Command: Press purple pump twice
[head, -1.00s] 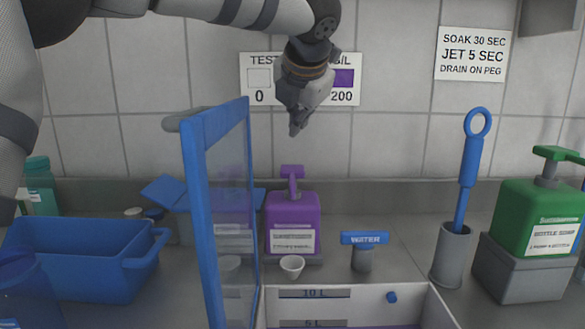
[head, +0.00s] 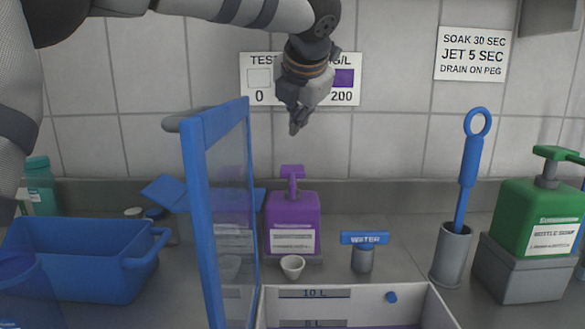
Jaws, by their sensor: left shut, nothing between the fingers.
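The purple pump bottle (head: 292,222) stands upright on the counter near the back wall, with a white label on its front. Its purple pump head (head: 292,171) is raised on top. My left gripper (head: 294,130) points down above the pump head, with a clear gap between them. Its fingers are shut and empty. My right gripper is not in view.
A blue-framed clear panel (head: 205,200) stands upright just left of the bottle. A small white cup (head: 292,267) sits in front of it. A blue WATER handle (head: 364,239) is to the right. A white basin (head: 432,308) lies in front, a blue tub (head: 75,262) at left, a green pump bottle (head: 540,215) at right.

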